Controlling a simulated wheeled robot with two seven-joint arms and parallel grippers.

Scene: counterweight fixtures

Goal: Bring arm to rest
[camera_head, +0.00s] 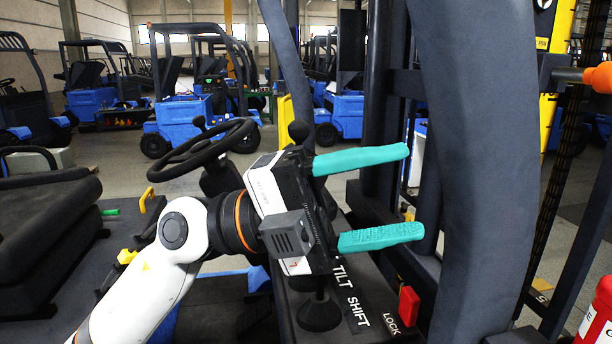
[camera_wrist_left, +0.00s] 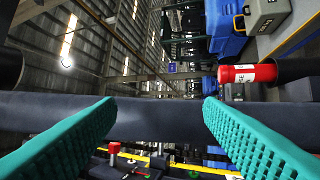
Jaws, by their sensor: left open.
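My left arm (camera_head: 150,285) comes in from the lower left in the head view. It reaches over the forklift's operator area. My left gripper (camera_head: 414,190) has two teal fingers spread wide apart with nothing between them. Its fingertips point right, toward a thick dark post (camera_head: 475,170); I cannot tell whether they touch it. In the left wrist view the open gripper (camera_wrist_left: 160,105) shows a dark bar (camera_wrist_left: 160,122) crossing behind the fingertips. My right gripper is not in view.
A steering wheel (camera_head: 200,150) and a black seat (camera_head: 45,235) are left of the gripper. A panel marked TILT, SHIFT and LOCK has a red knob (camera_head: 408,305). A fire extinguisher (camera_head: 597,315) is at lower right, an orange knob (camera_head: 598,77) at right. Blue forklifts (camera_head: 185,115) stand behind.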

